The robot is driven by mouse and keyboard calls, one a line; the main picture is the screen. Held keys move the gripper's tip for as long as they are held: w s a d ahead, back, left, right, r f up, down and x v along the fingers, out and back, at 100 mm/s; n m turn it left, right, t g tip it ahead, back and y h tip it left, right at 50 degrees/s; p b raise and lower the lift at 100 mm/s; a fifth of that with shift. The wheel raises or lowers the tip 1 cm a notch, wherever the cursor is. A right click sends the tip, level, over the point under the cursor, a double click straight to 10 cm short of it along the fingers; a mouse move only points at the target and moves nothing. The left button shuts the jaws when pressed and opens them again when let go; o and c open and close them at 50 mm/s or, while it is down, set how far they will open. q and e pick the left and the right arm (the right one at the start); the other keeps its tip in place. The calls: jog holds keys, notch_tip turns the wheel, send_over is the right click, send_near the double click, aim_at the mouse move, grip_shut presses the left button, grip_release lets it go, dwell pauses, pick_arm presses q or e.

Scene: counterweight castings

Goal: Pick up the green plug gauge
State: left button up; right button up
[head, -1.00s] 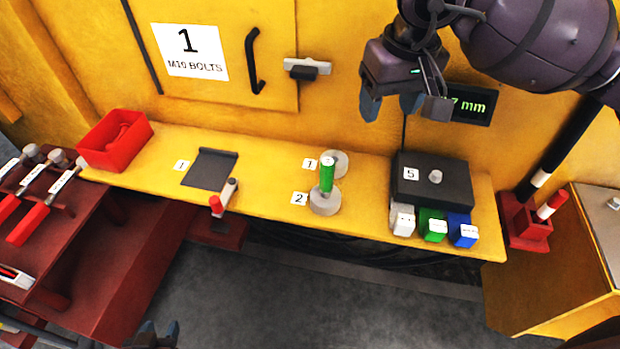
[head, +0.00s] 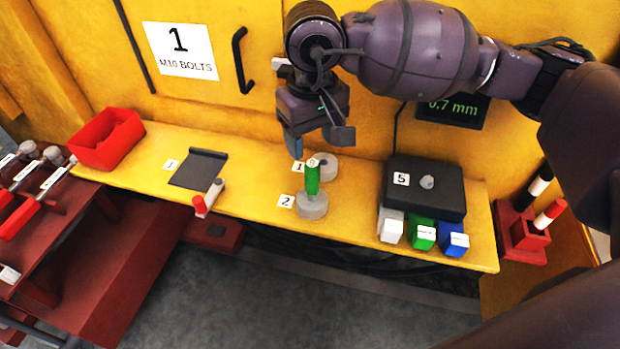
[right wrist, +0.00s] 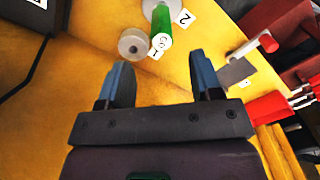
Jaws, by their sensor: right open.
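The green plug gauge (head: 313,180) is a green cylinder with a white numbered top. It stands upright at the grey round casting (head: 312,207) beside the label 2. It also shows at the top of the right wrist view (right wrist: 162,28), where its lower end meets the casting. My right gripper (head: 318,146) is open and empty, above and behind the gauge, with its fingers pointing down. In the right wrist view its two blue-grey fingers (right wrist: 160,72) are apart, and the gauge lies beyond them, touching neither. My left gripper is not in view.
A second grey casting (head: 327,163) sits close behind the gauge. A dark box (head: 428,178) with white, green and blue blocks in front stands to the right. A dark mat (head: 198,168) and red bin (head: 107,138) are left. The yellow wall rises behind.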

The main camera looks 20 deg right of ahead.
aim_at(312, 162)
notch_tip(312, 162, down, 2)
jog(key=shift+f, duration=0.25)
jog(key=f, duration=0.4)
jog(key=shift+s+a+f, duration=0.1)
jog(key=shift+s+f, duration=0.15)
jog(key=shift+f, duration=0.05)
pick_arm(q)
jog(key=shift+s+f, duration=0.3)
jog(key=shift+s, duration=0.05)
pick_arm(e)
jog(key=shift+f, duration=0.3)
jog(key=c, duration=0.7)
grip_shut()
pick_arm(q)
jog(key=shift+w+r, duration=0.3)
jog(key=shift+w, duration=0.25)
pick_arm(e)
jog(key=shift+r, duration=0.1)
